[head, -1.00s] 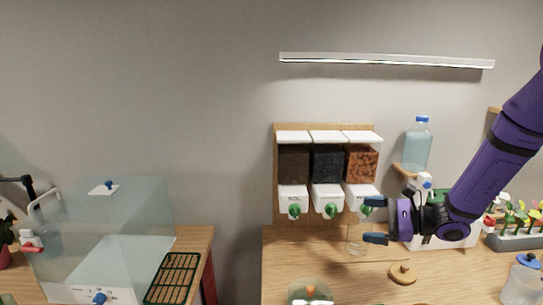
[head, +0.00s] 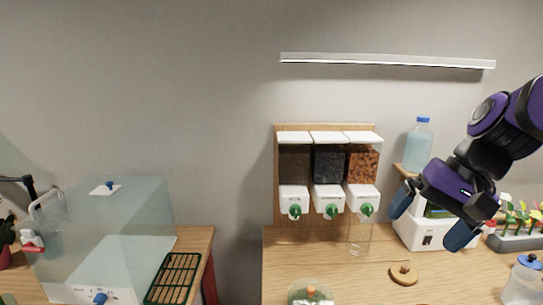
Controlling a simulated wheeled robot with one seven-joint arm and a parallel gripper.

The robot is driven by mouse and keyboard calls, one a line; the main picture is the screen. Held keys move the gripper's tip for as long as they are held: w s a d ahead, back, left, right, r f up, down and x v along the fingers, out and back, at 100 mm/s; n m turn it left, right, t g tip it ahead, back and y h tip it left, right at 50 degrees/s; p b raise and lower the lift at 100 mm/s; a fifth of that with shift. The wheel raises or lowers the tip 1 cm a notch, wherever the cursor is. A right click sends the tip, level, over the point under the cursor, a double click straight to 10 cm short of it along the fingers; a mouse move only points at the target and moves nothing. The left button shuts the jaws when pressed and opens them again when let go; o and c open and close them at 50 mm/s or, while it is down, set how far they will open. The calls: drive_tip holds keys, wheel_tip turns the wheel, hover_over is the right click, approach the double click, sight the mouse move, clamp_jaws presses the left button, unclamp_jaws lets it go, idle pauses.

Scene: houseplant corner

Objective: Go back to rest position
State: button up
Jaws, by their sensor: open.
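My gripper (head: 432,219) is in the right part of the head view, with its purple arm coming in from the right edge. Its two blue fingers are spread apart and nothing is between them. It hangs in front of a white box-shaped device (head: 422,236) and partly hides it. The fingers point down and to the left, above the wooden counter.
A dispenser (head: 327,165) with three filled bins hangs on the wall, a clear glass (head: 359,236) under its right spout. A wooden lid (head: 404,274), a jar (head: 523,280) and a planter (head: 516,241) are on the counter. A glass case (head: 105,235) stands left, beyond a gap.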

drive_tip(key=s+d+r+n+t+h, duration=0.3)
drive_tip(key=s+d+r+t+h, duration=0.1)
drive_tip(key=s, duration=0.3)
drive_tip(key=shift+s+d+r+n+h, duration=0.3)
drive_tip(key=shift+s+d+r, duration=0.1)
drive_tip(key=shift+d+r, duration=0.45)
idle(1.0)
